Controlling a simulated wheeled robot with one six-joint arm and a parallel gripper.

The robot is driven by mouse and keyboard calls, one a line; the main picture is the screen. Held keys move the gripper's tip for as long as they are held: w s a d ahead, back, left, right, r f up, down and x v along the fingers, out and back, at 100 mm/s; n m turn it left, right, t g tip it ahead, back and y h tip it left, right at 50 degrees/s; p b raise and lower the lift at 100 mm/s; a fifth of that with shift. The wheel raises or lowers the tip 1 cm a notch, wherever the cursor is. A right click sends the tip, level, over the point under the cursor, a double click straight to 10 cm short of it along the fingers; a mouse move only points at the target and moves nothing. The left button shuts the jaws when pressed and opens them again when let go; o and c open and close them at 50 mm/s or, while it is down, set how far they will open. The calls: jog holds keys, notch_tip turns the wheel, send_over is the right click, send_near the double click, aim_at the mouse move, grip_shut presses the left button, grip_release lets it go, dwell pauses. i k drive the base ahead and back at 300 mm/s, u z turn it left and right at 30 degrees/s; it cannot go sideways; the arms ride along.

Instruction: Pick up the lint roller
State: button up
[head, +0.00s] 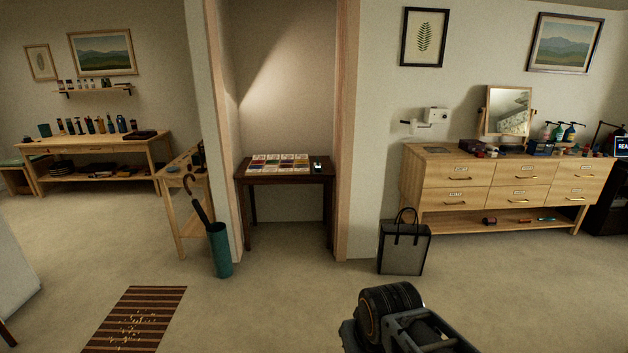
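I cannot pick out a lint roller for sure in the head view. Small items that I cannot name lie on the low shelf of the wooden drawer unit (440,192) at the right: a dark red one (489,221) and a teal one (546,219). More small things stand on top of that unit, too small to tell apart. Part of my arm shows at the bottom, right of centre. My gripper's fingers are not visible, so whether it holds anything does not show.
A grey bag (402,254) stands on the floor beside the drawer unit. A dark table (286,178) with coloured cards fills the alcove. A teal umbrella stand (220,250) stands left of it. A striped rug (136,318) lies at lower left. The middle floor is clear.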

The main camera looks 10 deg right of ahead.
aim_at(489, 147)
jog(key=i, duration=2.95)
jog(key=z, duration=2.75)
jog(key=i, duration=2.6)
jog(key=u, duration=0.6)
jog(key=k, duration=0.1)
jog(key=u, duration=0.2)
